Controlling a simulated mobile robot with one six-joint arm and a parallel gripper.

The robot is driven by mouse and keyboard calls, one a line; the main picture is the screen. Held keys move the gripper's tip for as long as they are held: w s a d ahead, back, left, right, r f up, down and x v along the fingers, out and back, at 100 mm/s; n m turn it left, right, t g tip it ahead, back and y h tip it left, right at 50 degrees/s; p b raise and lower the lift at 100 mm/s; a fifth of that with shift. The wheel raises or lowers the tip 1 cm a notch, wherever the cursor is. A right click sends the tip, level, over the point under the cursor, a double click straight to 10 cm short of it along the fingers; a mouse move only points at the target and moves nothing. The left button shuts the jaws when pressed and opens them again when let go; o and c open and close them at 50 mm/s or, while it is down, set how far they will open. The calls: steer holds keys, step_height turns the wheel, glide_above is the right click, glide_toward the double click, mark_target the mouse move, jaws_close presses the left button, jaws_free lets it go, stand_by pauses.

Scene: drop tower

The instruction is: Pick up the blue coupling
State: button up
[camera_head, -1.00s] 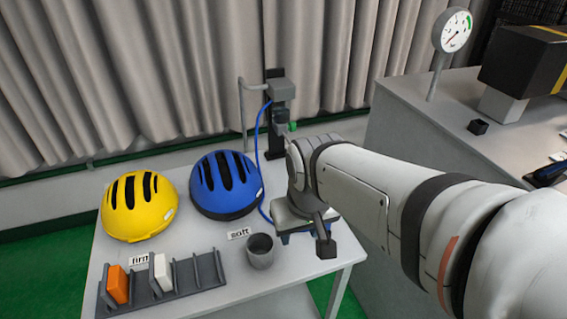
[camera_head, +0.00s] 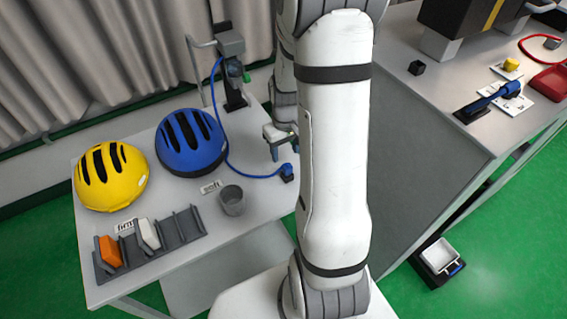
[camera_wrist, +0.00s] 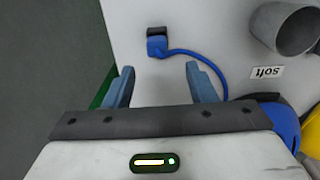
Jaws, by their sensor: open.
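The blue coupling (camera_head: 287,172) lies on the white table near its right edge, at the end of a blue hose (camera_head: 250,172). In the wrist view the coupling (camera_wrist: 157,44) is a small blue block with a dark cap, a little beyond the fingertips and roughly in line with the gap between them. My gripper (camera_head: 284,152) is just behind and above the coupling in the head view. Its two blue fingers are spread with nothing between them, as the wrist view (camera_wrist: 160,70) shows.
A grey cup (camera_head: 232,202), a "soft" label (camera_head: 211,187) and a blue helmet (camera_head: 190,145) stand left of the coupling. A yellow helmet (camera_head: 110,178) and a slotted rack (camera_head: 155,247) are farther left. A grey post (camera_head: 231,70) rises behind. A grey bench (camera_head: 440,110) stands right.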

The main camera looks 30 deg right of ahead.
mark_target(288, 166)
steer(key=shift+s+d+f+p, duration=0.1)
steer(key=shift+s+f+p, duration=0.2)
steer(key=shift+f, duration=1.6)
steer(key=shift+s+d+f+p, duration=0.1)
steer(key=shift+f+p, duration=0.25)
steer(key=shift+f, duration=1.5)
steer(key=shift+c, duration=0.4)
steer(key=c, duration=0.8)
